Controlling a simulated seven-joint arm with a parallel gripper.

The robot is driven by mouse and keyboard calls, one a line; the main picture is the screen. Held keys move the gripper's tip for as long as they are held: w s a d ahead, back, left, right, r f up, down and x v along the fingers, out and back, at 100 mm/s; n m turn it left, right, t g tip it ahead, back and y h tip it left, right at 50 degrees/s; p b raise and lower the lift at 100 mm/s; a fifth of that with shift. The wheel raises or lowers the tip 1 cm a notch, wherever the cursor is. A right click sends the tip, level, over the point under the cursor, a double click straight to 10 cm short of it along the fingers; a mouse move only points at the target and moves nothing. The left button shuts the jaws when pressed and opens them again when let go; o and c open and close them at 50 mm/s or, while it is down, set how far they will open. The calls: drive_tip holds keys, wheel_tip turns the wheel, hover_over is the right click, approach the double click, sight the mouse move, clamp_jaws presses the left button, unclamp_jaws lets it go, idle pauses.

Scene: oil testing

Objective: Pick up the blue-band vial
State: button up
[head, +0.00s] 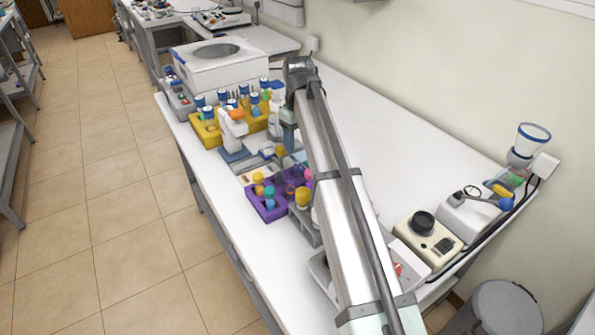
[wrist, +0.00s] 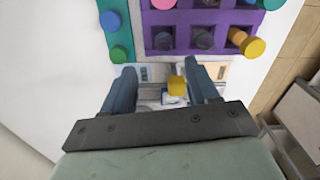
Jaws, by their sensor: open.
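My gripper (wrist: 162,74) is open, with its two dark blue fingers spread apart in the wrist view. A small yellow-capped item (wrist: 176,84) shows between the fingers, nearer the right one, and nothing is clamped. I cannot tell whether a blue band is on it. In the head view my arm hides most of the gripper. Several blue-capped vials (head: 254,101) stand in the yellow rack (head: 207,136) at the left of the bench, but I cannot pick out a blue-band vial for certain.
A purple rack (wrist: 226,27) with pink, blue and yellow caps lies beyond the fingers. A teal rack (wrist: 122,37) with blue and green caps stands to its left. In the head view, a white machine (head: 216,61) stands behind the yellow rack.

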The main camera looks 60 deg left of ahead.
sight(298, 161)
wheel_tip(298, 161, down, 3)
drive_tip(key=shift+r, duration=0.1)
drive_tip(key=shift+s+d+f, duration=0.15)
drive_tip(key=shift+d+f, duration=0.05)
drive_tip(key=shift+f, duration=1.1)
drive_tip(key=shift+s+d+f, duration=0.15)
drive_tip(key=shift+f, duration=1.15)
clamp_jaws()
drive_tip(key=shift+r, duration=0.15)
